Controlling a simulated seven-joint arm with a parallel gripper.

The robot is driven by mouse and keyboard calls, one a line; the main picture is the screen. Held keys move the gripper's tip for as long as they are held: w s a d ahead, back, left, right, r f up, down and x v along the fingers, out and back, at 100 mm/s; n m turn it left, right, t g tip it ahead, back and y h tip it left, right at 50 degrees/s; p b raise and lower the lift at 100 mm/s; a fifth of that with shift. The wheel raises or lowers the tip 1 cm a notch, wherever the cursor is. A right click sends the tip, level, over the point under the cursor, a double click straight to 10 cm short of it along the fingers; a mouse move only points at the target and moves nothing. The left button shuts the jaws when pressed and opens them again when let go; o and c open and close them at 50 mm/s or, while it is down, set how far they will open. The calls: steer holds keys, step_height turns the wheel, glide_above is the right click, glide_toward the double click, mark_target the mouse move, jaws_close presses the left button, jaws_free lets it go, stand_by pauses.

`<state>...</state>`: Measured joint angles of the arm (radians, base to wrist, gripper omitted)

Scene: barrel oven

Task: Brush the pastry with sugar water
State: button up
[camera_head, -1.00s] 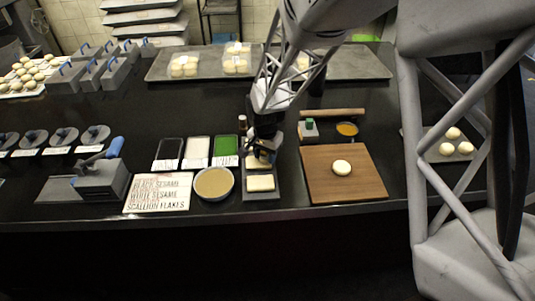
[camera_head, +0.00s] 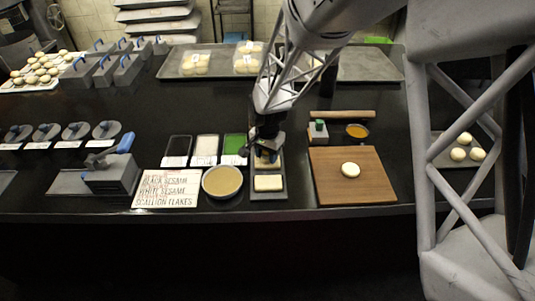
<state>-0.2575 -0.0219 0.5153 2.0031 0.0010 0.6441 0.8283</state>
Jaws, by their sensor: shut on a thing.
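A round pale dough piece (camera_head: 350,170) sits on a wooden board (camera_head: 375,190) right of centre. A round bowl of tan liquid (camera_head: 222,181) stands left of a narrow dark tray (camera_head: 270,195). A pale rectangular piece (camera_head: 268,183) lies at the tray's near end. My gripper (camera_head: 266,158) points down over the tray's far part, just beyond that piece. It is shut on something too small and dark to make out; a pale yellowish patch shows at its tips. A small bowl of orange liquid (camera_head: 357,131) stands behind the board.
A rolling pin (camera_head: 342,114) and a small green-topped box (camera_head: 318,130) stand behind the board. Black, white and green topping trays (camera_head: 206,148) and a lettered card (camera_head: 165,190) lie left. A grey blue-handled tool (camera_head: 112,170) stands farther left. The counter's front strip is clear.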

mark_target(258, 161)
steer(key=shift+a, duration=0.15)
steer(key=shift+a+f, duration=0.1)
steer(key=shift+a, duration=1.3)
steer(key=shift+d, duration=0.2)
steer(key=shift+d, duration=1.35)
steer(key=shift+d, duration=0.15)
steer(key=shift+d, duration=1.4)
steer(key=shift+a, duration=0.1)
